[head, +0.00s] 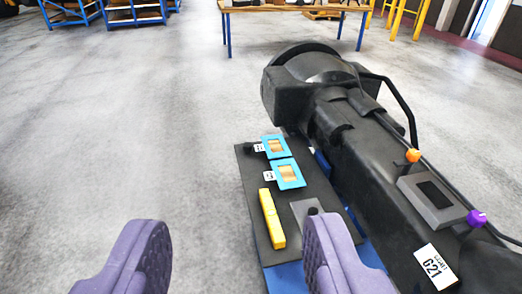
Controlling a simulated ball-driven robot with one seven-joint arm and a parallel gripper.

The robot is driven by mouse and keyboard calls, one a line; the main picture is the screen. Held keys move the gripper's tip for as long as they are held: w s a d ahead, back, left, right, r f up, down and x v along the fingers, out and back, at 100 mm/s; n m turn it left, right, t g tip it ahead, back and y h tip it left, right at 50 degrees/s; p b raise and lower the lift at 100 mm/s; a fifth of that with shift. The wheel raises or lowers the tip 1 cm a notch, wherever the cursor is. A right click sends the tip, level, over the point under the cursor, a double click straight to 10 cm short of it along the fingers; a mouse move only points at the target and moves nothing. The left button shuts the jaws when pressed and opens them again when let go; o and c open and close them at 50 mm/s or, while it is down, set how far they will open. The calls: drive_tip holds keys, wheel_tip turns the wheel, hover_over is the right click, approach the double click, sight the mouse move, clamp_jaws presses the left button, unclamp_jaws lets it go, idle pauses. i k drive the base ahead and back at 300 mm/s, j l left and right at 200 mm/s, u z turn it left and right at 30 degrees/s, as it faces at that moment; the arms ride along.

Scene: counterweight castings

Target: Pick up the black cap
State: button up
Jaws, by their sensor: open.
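My gripper (235,245) is open, its two purple fingers wide apart at the bottom of the view. A small round black piece (313,211), possibly the black cap, sits on a grey plate (301,207) on the dark board, just beyond the right fingertip, which partly hides the plate. Another small black piece (248,147) lies at the board's far left corner, beside a white tag. I cannot tell for certain which is the cap. My gripper touches neither.
The dark board (247,190) also carries two blue-framed pieces (287,174) and a yellow bar (272,218). A large black machine (370,180) with orange (413,155) and purple (476,217) knobs stands close on the right. A table (295,8) stands behind. Floor at left is clear.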

sight(247, 146)
drive_tip(key=z, duration=2.1)
drive_tip(key=u, duration=2.1)
drive_tip(key=i+z, duration=0.15)
drive_tip(key=z, duration=0.45)
drive_tip(key=i+j+z, duration=0.45)
drive_tip(key=j, duration=0.3)
drive_tip(key=i+j+z, duration=0.2)
drive_tip(key=j, duration=0.25)
drive_tip(key=i, duration=0.1)
